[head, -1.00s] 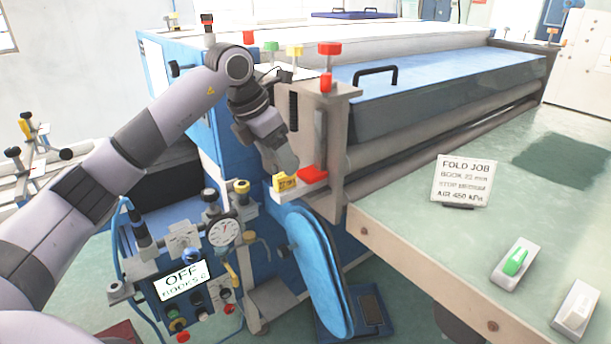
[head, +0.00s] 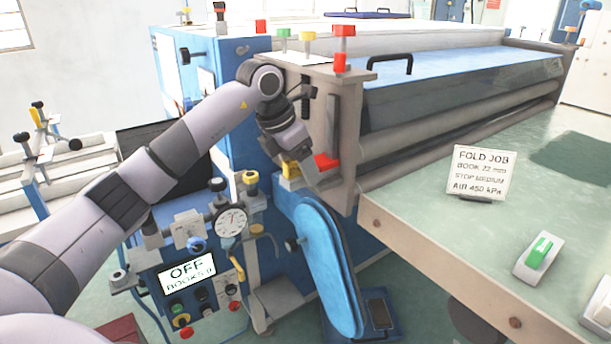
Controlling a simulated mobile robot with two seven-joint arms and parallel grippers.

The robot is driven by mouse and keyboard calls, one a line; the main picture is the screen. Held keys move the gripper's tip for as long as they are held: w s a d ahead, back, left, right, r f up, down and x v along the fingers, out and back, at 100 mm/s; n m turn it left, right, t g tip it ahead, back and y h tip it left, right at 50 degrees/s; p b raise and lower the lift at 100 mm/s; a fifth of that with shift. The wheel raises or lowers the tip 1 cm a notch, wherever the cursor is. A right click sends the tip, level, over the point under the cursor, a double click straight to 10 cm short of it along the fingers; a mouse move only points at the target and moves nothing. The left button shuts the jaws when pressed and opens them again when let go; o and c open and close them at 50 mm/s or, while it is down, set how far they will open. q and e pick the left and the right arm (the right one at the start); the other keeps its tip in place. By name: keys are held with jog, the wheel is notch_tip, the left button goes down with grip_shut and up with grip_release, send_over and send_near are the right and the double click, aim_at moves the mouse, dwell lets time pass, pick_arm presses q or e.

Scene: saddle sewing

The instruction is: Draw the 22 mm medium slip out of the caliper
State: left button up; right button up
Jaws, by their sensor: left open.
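My left gripper (head: 299,164) is open, pointing down at the small ledge on the grey end bracket (head: 342,130) of the blue machine. A yellow block (head: 290,171) sits there, partly hidden behind the fingers. A red block (head: 325,161) lies just right of the fingers. I cannot tell whether the fingers touch the yellow block. No label on either block can be read, so I cannot tell for certain which is the 22 mm medium slip. My right gripper is not in view.
A card (head: 479,173) reading FOLD JOB, BOOK 22 mm, STOP MEDIUM, AIR 450 kPa stands on the green table (head: 420,205).

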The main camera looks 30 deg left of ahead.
pick_arm(q)
jog(key=c, duration=1.1)
jog(key=shift+s, duration=0.1)
jog(key=s+a+b, duration=0.3)
jog(key=s+b, duration=0.1)
jog(key=s, duration=0.5)
jog(key=shift+a, duration=0.4)
dwell(0.6)
jog(key=shift+r, duration=0.15)
jog(key=shift+r+p, duration=1.85)
jog(key=shift+p, duration=0.1)
